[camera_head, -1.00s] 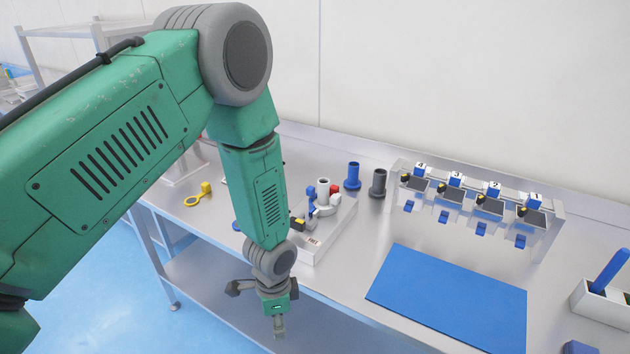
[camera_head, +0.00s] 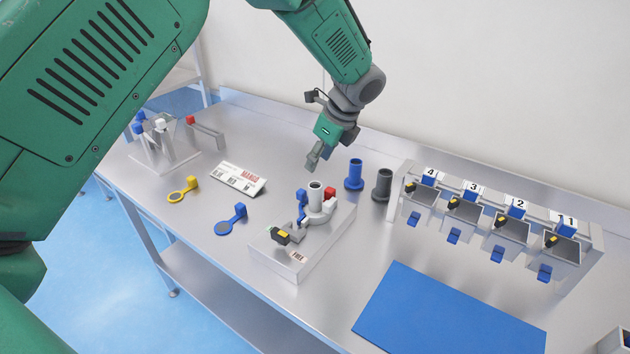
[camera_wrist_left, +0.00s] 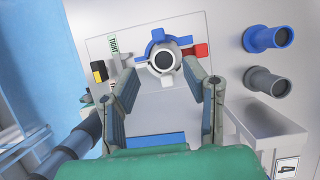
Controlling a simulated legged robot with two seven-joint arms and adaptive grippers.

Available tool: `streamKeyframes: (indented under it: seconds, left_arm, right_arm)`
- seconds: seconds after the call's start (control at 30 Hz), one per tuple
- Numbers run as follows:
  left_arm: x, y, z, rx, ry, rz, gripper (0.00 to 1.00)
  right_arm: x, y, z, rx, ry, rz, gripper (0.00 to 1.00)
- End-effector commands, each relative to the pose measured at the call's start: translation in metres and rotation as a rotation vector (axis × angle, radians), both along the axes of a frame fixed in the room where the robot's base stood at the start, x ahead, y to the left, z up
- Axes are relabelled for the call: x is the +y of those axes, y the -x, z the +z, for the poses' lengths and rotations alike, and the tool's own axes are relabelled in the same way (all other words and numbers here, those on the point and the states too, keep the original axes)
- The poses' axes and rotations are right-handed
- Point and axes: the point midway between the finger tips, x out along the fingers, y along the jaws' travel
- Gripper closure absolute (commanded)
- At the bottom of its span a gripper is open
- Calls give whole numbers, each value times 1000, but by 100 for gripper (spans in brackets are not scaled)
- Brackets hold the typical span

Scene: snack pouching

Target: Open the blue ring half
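A pale fixture block (camera_head: 318,258) stands on the bench with an upright light-grey tube (camera_head: 316,190) on it. The blue ring half (camera_head: 301,204) sits beside the tube on the left, with a red tab (camera_head: 330,193) on the right. In the left wrist view, blue parts (camera_wrist_left: 157,34) show around the tube mouth and the red tab (camera_wrist_left: 195,50) sticks out right. My left gripper (camera_head: 313,160) is above and behind the fixture, touching nothing. Its fingers (camera_wrist_left: 164,75) are spread apart and empty in the left wrist view. My right gripper is not in view.
A blue cup (camera_head: 354,175) and a dark grey cup (camera_head: 381,186) stand right of the fixture. Left lie a blue ring tool (camera_head: 230,221), a yellow one (camera_head: 182,191) and a label card (camera_head: 238,178). A numbered dispenser rack and blue mat (camera_head: 450,318) are at right.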

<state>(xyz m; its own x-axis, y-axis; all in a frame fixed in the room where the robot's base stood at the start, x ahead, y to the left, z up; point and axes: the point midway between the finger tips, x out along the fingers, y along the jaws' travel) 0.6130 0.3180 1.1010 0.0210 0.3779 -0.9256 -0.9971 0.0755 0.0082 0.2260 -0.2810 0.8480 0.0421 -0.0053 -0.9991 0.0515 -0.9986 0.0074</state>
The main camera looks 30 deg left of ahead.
Motion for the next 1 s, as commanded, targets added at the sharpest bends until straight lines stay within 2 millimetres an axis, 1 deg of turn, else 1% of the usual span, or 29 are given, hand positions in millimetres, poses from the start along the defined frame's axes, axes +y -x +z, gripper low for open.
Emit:
streamKeyframes:
  seconds: [0.07,0.17,0.27,0.5,0.7,0.9,1.0]
  left_arm:
    - [1,1,2,0,-4,-4,60]
    - [4,1,-4,1,-4,-4,60]
    - [9,1,-17,4,-5,-3,60]
    - [29,-4,-67,7,-4,-2,60]
    - [43,-3,-101,4,-3,-2,60]
    - [51,-4,-121,2,-4,-2,60]
    - [53,-5,-125,1,-4,-3,60]
  right_arm:
    - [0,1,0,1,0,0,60]
    - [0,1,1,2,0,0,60]
    - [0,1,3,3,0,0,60]
    - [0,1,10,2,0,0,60]
    - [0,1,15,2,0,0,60]
    - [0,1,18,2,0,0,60]
    - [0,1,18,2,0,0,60]
